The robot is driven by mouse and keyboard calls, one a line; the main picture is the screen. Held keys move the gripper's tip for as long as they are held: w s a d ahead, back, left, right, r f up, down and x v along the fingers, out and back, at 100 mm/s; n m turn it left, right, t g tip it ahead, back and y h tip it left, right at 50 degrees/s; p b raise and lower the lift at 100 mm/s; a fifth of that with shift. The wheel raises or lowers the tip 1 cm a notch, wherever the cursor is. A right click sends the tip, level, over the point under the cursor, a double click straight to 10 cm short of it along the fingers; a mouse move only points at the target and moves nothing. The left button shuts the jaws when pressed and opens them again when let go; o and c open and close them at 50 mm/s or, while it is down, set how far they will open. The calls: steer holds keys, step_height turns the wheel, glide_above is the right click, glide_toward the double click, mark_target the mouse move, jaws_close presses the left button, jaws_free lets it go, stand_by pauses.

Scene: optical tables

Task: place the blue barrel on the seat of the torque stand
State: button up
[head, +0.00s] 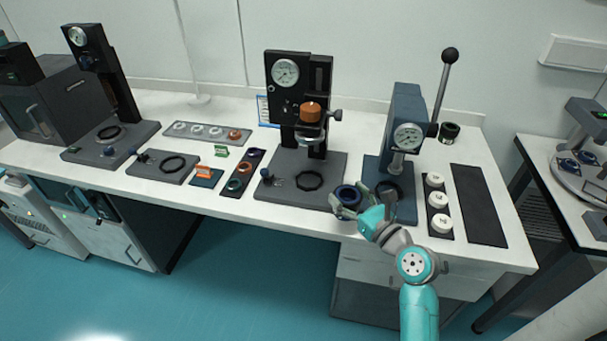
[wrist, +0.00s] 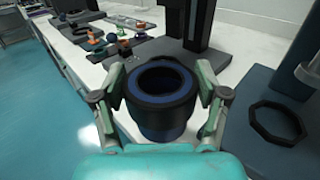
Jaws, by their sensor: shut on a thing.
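The blue barrel (head: 348,193) is a dark, hollow cylinder with a blue inner band; the wrist view shows it (wrist: 165,118) upright with its open top up. My gripper (head: 352,203) is shut on it, with one finger on each side in the wrist view (wrist: 162,88). It is at the front edge of the bench, between the middle gauge stand (head: 290,85) and the lever press (head: 405,105). The middle stand's base bears a black octagonal ring (head: 309,171). The press base has a dark ring (head: 388,182). No readable label tells which is the torque stand.
An orange-brown part (head: 310,112) sits on the middle stand's column. White spools (head: 438,202) stand right of the press, beside a bare dark mat (head: 478,205). Another gauge stand (head: 110,85) is at left. A strip with rings (head: 242,172) lies left of the middle stand.

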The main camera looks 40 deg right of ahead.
steer(key=w, duration=0.6)
steer(key=w+d, duration=0.1)
steer(key=w, duration=0.4)
steer(key=w+d, duration=0.1)
steer(key=w, duration=0.5)
steer(key=shift+w+d, duration=0.2)
steer(key=shift+w, duration=0.15)
steer(key=shift+f, duration=1.65)
steer(key=shift+f, duration=0.1)
steer(key=o, duration=1.4)
